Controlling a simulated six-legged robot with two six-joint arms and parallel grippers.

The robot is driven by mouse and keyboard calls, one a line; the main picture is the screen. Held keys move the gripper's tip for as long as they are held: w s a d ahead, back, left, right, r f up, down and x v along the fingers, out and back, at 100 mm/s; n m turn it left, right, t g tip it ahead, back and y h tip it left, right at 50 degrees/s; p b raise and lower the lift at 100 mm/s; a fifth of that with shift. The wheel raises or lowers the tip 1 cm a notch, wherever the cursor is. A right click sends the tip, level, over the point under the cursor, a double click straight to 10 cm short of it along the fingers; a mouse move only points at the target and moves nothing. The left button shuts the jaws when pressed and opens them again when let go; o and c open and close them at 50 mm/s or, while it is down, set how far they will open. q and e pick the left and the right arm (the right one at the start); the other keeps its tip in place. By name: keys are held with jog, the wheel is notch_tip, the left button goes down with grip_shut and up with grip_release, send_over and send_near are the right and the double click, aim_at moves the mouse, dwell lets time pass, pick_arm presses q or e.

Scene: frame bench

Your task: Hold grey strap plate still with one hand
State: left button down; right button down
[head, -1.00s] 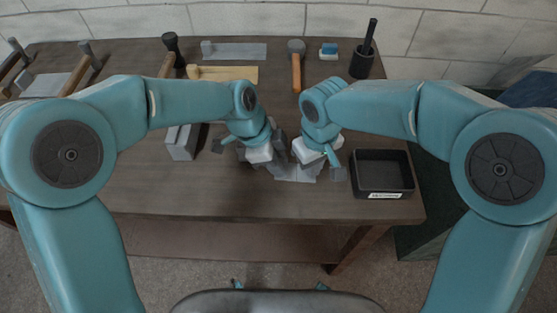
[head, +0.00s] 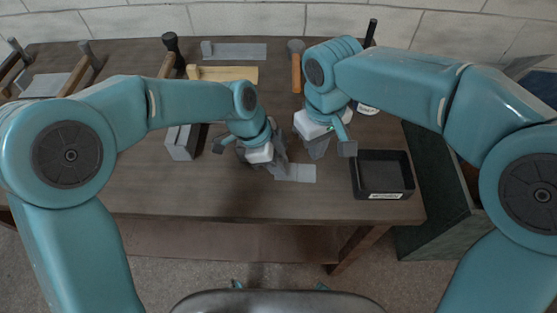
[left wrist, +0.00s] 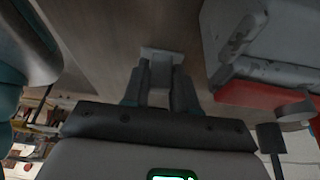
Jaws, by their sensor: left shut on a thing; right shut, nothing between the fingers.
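The grey strap plate (head: 301,172) lies flat near the front middle of the table. My left gripper (head: 279,164) is shut on it at its left end, and the fingers hide that end. In the left wrist view a pale piece of the plate (left wrist: 162,55) shows just past the fingertips of my left gripper (left wrist: 160,75). My right gripper (head: 318,151) is shut and empty, above the table behind the plate and apart from it.
A black tray (head: 384,192) with a label stands to the right of the plate. A grey block (head: 182,142) stands to the left. A hammer (head: 296,73), a grey strip (head: 238,51) and a yellowish piece (head: 228,74) lie at the back. Clamps (head: 84,68) are at the far left.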

pick_arm(q)
jog(key=shift+s+f, duration=0.1)
dwell(0.3)
jog(key=c, duration=0.8)
grip_release()
